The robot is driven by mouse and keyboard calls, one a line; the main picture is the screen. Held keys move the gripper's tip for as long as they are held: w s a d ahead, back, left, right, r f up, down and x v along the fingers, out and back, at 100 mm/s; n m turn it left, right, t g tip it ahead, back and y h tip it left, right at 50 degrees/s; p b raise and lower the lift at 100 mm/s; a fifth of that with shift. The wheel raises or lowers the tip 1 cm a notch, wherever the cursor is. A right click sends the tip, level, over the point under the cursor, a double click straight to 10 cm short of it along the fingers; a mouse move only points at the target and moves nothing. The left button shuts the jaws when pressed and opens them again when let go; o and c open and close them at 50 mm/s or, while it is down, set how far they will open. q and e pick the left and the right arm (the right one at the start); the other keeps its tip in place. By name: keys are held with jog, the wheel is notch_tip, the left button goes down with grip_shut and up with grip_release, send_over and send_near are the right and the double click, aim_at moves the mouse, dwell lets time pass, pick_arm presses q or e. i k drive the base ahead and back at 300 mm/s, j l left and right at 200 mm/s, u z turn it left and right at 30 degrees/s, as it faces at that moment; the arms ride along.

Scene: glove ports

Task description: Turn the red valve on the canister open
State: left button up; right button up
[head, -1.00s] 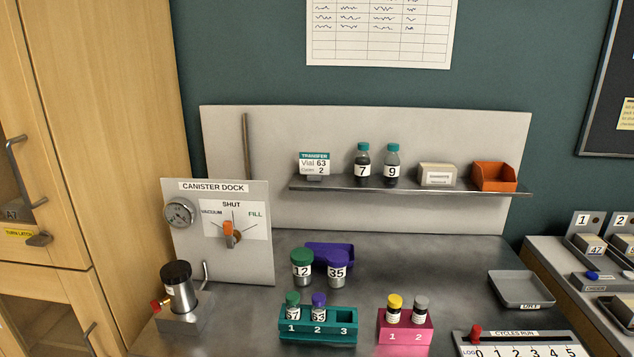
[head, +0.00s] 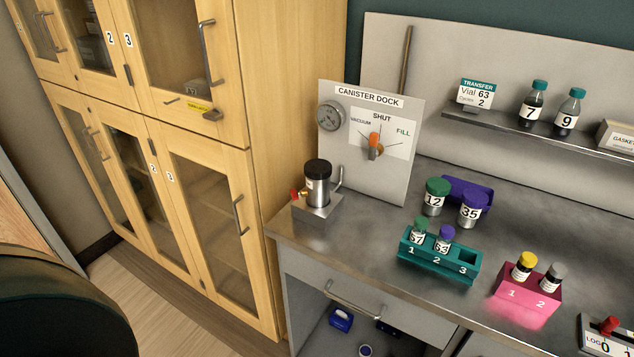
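The canister (head: 318,188) is a silver cylinder with a black top, standing upright on a grey block (head: 318,207) at the left end of the bench. The red valve (head: 294,193) is a small red knob on its left side, by a brass fitting. Whether the valve is open or shut I cannot tell at this size. Behind it stands the canister dock panel (head: 390,180) with a gauge (head: 331,116) and an orange selector handle (head: 374,146) that points up toward SHUT. Neither of my grippers is in view.
A teal rack (head: 425,263) and a pink rack (head: 512,290) hold vials. Two larger jars, 12 (head: 436,197) and 35 (head: 472,209), stand behind them. A wooden cabinet (head: 255,150) stands left of the bench. The bench front has a drawer handle (head: 352,300).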

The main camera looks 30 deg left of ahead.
aim_at(295, 194)
jog(key=i+j+u, duration=0.1)
jog(key=u, duration=0.3)
jog(key=i+j+u, duration=0.1)
jog(key=j+u, duration=0.2)
jog(key=u, duration=0.15)
